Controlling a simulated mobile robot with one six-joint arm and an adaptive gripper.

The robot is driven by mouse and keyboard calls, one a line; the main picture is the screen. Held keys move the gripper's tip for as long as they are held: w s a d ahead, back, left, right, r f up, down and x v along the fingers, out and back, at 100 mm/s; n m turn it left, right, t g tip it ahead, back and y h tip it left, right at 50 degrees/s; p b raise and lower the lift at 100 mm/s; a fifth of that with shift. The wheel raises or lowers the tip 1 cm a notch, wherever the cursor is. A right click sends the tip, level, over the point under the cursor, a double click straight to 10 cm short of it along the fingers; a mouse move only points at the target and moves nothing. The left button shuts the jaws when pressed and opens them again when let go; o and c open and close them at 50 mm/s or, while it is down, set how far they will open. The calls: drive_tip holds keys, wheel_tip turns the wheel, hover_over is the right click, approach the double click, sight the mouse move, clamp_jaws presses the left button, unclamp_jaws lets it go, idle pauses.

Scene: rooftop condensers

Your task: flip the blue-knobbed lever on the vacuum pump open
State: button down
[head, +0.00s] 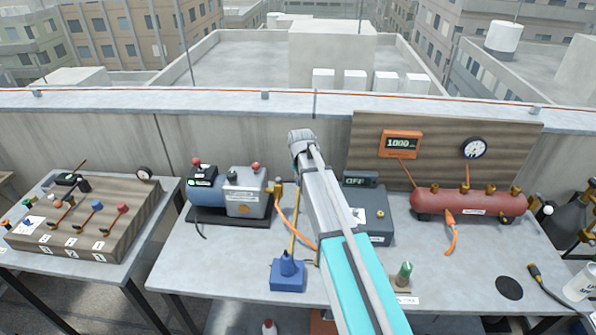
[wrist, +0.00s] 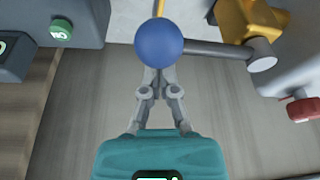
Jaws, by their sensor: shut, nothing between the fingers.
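In the wrist view a blue ball knob (wrist: 159,43) sits at the end of a dark lever rod (wrist: 215,49), which runs right to a brass valve (wrist: 252,28). In the head view the vacuum pump (head: 245,193), blue and grey, stands on the table with the brass valve (head: 278,189) at its right side. The blue knob cannot be made out there. My gripper (wrist: 158,76) is shut and empty. Its tips show just below the knob in the wrist view, partly covered by it; I cannot tell whether they touch. My arm hides the gripper in the head view.
A grey box with an OFF display (head: 378,218) stands right of the pump. A red tank (head: 480,203) is at right. Another panel (head: 122,218) at left carries several coloured levers.

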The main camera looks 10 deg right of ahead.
drive_tip(key=shift+s, duration=0.4)
drive_tip(key=shift+d, duration=0.25)
drive_tip(key=shift+s, duration=0.1)
